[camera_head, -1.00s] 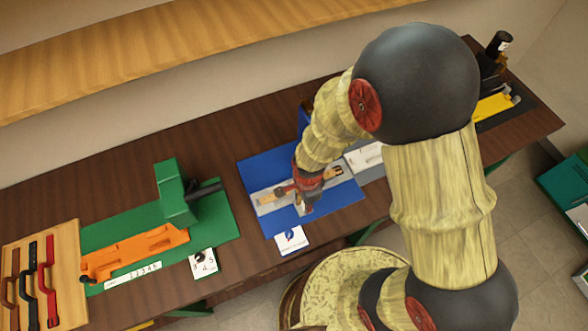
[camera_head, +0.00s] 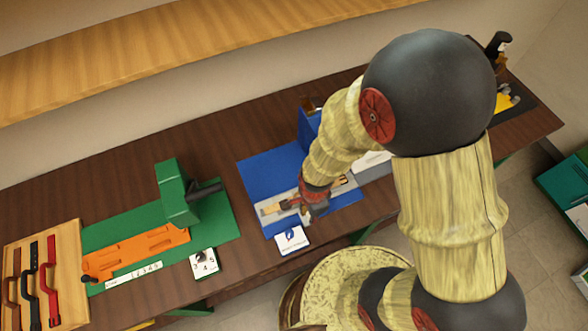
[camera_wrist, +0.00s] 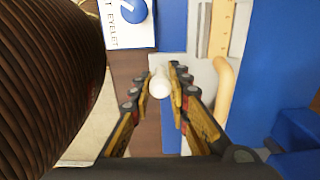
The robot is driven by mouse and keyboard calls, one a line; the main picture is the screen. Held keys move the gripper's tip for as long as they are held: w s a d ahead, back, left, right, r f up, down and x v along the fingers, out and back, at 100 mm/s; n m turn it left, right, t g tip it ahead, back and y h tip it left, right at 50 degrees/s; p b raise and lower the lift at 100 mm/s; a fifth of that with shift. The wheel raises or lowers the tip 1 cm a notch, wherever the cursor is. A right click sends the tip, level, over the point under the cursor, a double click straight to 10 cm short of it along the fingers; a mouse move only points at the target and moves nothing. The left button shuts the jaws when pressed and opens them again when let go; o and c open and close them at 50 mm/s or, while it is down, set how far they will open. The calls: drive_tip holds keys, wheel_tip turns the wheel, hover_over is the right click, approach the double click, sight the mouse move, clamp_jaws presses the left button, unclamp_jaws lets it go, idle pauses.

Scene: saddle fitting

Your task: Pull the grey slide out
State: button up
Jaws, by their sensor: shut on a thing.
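The grey slide (camera_head: 266,216) lies on the blue base (camera_head: 262,175) in the head view, near the base's front edge, with tan pieces on it. My gripper (camera_head: 305,211) is over the slide's front side, and my arm hides part of the slide. In the wrist view, my gripper (camera_wrist: 163,84) is shut on a pale rounded knob (camera_wrist: 160,86) between its fingertips. Grey surface of the slide (camera_wrist: 198,76) shows beside the fingers, with a curved tan piece (camera_wrist: 222,85) to its right. How the knob joins the slide is hidden.
A blue upright block (camera_head: 308,127) stands behind. To the left is a green fixture (camera_head: 215,222) with an orange piece (camera_head: 150,246). A yellow part (camera_head: 503,103) is at far right.

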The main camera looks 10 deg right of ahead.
drive_tip(key=shift+s+d, duration=0.2)
drive_tip(key=shift+s, duration=0.4)
drive_tip(key=shift+s+d, duration=0.15)
drive_tip(key=shift+s, duration=0.4)
drive_tip(key=shift+s+f, duration=0.1)
drive_tip(key=shift+s, duration=0.15)
drive_tip(key=shift+o, duration=0.4)
drive_tip(key=shift+s+d, duration=0.1)
drive_tip(key=shift+s, duration=0.1)
drive_tip(key=o, duration=0.7)
drive_tip(key=shift+o, duration=0.4)
drive_tip(key=shift+w, duration=0.15)
